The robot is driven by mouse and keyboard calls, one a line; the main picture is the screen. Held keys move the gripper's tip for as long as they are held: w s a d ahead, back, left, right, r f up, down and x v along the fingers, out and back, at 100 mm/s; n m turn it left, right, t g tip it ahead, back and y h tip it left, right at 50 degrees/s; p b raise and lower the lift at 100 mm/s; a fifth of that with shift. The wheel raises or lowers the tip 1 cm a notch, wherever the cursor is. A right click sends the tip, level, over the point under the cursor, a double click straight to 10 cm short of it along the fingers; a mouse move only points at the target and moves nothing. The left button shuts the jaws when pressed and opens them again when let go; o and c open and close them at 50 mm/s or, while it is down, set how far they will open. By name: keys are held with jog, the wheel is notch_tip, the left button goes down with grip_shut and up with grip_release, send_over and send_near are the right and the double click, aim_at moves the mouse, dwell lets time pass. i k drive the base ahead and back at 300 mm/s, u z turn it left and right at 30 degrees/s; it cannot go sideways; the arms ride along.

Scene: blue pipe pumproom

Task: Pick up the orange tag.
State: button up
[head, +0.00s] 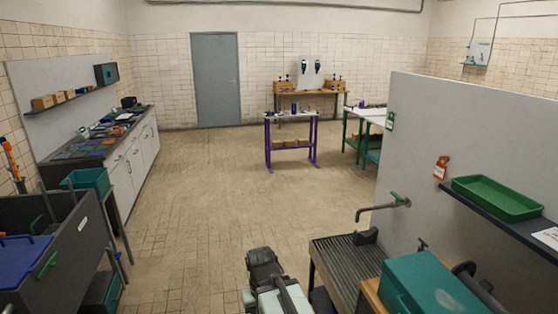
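An orange tag (441,168) hangs on the grey partition wall at the right in the head view, just left of a dark shelf. It has a pale lower part, too small to read. My own arm shows at the bottom centre, with a dark block at its far end. I cannot make out gripper fingers there, or whether they hold anything. The arm is well apart from the tag, lower and to its left.
A green tray (496,198) sits on the dark shelf (516,228). Below are a tap (385,207), a ribbed drain bench (346,266) and a teal box (432,284). A green tag (390,120) hangs farther along. The tiled floor (215,195) is clear in the middle.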

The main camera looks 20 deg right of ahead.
aim_at(441, 169)
jog(key=i, duration=2.05)
jog(key=z, duration=0.35)
